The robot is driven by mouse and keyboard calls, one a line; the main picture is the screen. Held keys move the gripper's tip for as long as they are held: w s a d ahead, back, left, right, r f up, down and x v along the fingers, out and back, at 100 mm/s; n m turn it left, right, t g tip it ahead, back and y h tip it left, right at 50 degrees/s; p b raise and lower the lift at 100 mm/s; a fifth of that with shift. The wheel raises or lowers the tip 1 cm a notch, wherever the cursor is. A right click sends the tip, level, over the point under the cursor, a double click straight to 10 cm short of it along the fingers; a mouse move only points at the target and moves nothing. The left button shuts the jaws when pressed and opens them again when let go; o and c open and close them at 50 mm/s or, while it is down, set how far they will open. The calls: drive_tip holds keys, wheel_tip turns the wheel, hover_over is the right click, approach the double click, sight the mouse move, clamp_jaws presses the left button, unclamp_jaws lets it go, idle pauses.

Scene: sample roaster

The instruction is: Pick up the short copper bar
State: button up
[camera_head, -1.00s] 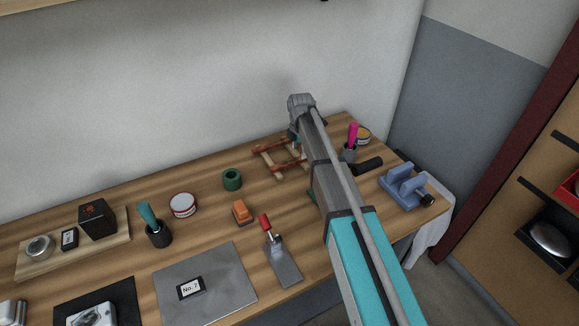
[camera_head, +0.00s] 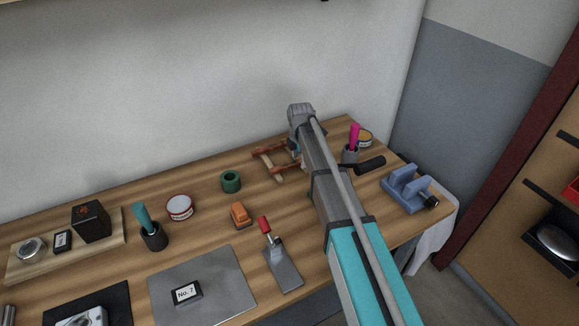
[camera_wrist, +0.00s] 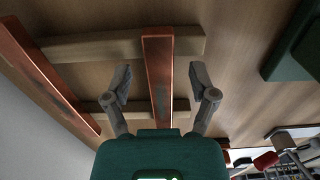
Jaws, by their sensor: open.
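A copper bar (camera_wrist: 158,75) lies between my gripper's two fingers in the wrist view, across two pale wooden rails (camera_wrist: 80,48). Its near end is hidden behind the gripper body. A second copper bar (camera_wrist: 42,75) lies to the left on the same rails, outside the fingers. I cannot tell from the wrist view which bar is shorter. My gripper (camera_wrist: 161,72) is open, with a visible gap between each finger and the middle bar. In the head view the rack with copper bars (camera_head: 270,149) is partly hidden by my arm.
A green block (camera_wrist: 295,50) is right of the rack in the wrist view.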

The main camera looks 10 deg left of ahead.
sight(299, 160)
clamp_jaws()
idle(0.3)
drive_tip(key=shift+r, duration=0.15)
idle(0.3)
wheel_tip(299, 160, up, 3)
drive_tip(key=p, duration=0.3)
drive_tip(key=s+r+p, duration=0.9)
drive_tip(key=s+p, duration=0.1)
drive_tip(key=s, duration=0.4)
drive_tip(key=shift+a+r, duration=0.35)
